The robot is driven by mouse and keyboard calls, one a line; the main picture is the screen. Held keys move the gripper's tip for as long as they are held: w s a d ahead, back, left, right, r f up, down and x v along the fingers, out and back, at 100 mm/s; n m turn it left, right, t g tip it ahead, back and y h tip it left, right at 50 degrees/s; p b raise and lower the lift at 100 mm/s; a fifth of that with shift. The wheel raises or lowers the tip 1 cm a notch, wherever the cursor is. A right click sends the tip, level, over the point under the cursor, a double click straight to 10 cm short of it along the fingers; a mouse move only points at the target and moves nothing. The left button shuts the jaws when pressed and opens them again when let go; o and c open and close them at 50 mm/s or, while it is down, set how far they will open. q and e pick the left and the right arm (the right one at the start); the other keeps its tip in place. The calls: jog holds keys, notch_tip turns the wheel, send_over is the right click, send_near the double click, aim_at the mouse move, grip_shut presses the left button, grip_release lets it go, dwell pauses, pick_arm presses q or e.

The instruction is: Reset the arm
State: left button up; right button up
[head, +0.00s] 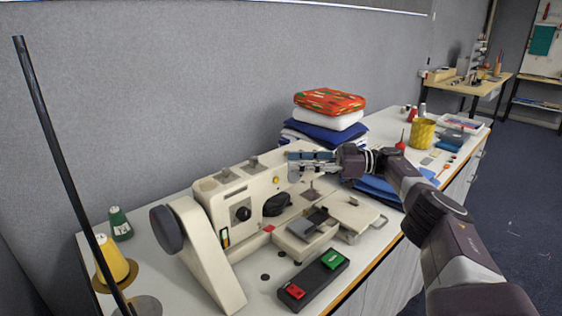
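My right arm reaches in from the right edge. Its gripper (308,164) is above the right end of a cream sewing machine (234,196), in front of a stack of folded cloth (330,117). The gripper is small and seen against blue and grey shapes, so I cannot make out whether its fingers are apart or hold anything. I cannot tell whether it touches the machine. My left gripper does not show.
A control box with a green and a red button (312,282) lies in front of the machine. Green (120,224) and yellow (110,258) thread spools and a dark pole (60,150) are at left. A yellow cup (422,133) stands farther right. A grey wall backs the table.

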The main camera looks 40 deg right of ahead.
jog(key=shift+s+d, duration=0.4)
dwell(0.3)
